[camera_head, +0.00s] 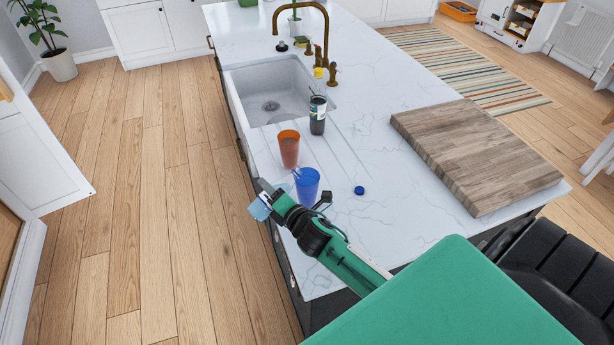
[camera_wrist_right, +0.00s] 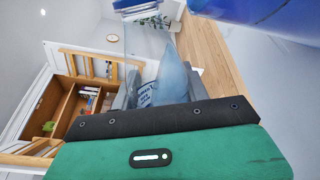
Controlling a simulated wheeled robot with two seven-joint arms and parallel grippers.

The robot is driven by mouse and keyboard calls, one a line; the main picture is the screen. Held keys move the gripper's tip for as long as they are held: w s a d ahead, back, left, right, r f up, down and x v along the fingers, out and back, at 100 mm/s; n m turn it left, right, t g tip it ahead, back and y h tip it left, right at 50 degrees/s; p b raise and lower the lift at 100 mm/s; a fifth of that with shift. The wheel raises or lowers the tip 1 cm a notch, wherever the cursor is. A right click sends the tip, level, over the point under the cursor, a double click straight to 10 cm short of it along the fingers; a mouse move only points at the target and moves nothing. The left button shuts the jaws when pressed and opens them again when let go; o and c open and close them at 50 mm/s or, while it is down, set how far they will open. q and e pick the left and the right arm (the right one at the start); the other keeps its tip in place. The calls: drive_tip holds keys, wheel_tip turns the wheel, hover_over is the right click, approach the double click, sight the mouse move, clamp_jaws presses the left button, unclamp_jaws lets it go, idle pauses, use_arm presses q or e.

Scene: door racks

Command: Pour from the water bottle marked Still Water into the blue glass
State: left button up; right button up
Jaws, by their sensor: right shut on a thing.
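The blue glass (camera_head: 307,186) stands upright on the counter near its left edge, and its blue side fills the upper right corner of the right wrist view (camera_wrist_right: 270,14). My right gripper (camera_head: 268,199) is beside the glass, to its lower left, shut on the pale blue see-through water bottle (camera_head: 260,208). The bottle also shows with part of its label in the right wrist view (camera_wrist_right: 172,80); the print is too small to read surely. Its mouth is hard to make out, and I cannot tell whether water flows. My left gripper is not in view.
An orange cup (camera_head: 289,148) stands just behind the blue glass, and a dark jar (camera_head: 318,116) behind that. A blue cap (camera_head: 359,190) lies on the counter (camera_head: 385,215). A wooden board (camera_head: 475,155) lies at right. A sink (camera_head: 268,92) is farther back.

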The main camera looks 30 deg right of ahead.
drive_tip(key=shift+a+m, duration=0.1)
drive_tip(key=shift+m, duration=0.4)
idle(1.0)
drive_tip(key=shift+d+r+m+p, duration=0.4)
drive_tip(key=shift+r+m+p, duration=0.3)
drive_tip(key=shift+m+p, duration=0.15)
idle(1.7)
drive_tip(key=shift+r+m+y+p, duration=0.35)
drive_tip(key=shift+m+p, duration=0.1)
drive_tip(key=shift+p, duration=0.1)
idle(1.8)
